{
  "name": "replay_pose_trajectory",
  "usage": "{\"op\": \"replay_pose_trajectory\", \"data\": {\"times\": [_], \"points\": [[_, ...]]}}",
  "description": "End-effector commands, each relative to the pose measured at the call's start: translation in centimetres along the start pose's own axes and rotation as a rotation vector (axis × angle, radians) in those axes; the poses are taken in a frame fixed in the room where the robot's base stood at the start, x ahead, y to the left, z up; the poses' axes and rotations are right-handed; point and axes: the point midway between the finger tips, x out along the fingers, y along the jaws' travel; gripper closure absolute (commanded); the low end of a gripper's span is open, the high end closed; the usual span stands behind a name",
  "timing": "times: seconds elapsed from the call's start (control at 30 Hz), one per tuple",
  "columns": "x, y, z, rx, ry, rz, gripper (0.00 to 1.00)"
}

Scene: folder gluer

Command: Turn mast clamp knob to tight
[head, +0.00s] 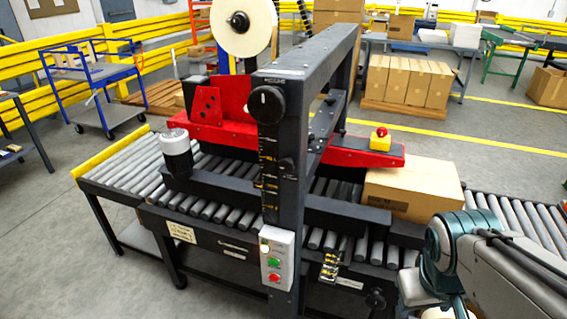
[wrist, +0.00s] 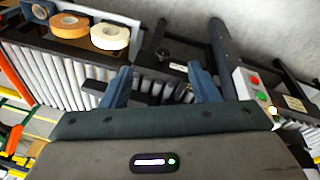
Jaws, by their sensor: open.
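A large round black knob (head: 266,104) with a white pointer line sits near the top of the dark mast (head: 268,190) in the head view. The pointer line stands roughly upright, below a small label too blurred to read fully. I cannot clearly pick out this knob in the wrist view. My gripper (wrist: 160,86) is open in the wrist view, with two blue-grey fingers wide apart and nothing between them. In the head view my arm enters at the lower right, apart from the knob; the fingertips are not visible there.
A control box (head: 277,262) with green and red buttons is low on the mast. A smaller knob (head: 287,166) and a handwheel (head: 376,299) are also present. Tape rolls (wrist: 110,36) show in the wrist view.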

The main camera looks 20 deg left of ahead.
Motion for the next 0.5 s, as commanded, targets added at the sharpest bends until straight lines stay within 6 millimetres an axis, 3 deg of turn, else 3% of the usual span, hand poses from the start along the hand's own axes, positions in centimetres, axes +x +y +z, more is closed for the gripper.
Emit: {"op": "replay_pose_trajectory", "data": {"times": [0.03, 0.2, 0.37, 0.5], "points": [[0.9, -0.6, -0.3, -0.142, -0.02, 0.041, 0.45], [1.4, -1.8, -2.6, -0.704, -0.093, 0.25, 0.45], [0.6, -4.1, -6.3, -1.197, -0.146, 0.499, 0.45], [-1.2, -7.9, -9.9, -1.574, -0.181, 0.763, 0.45]]}}
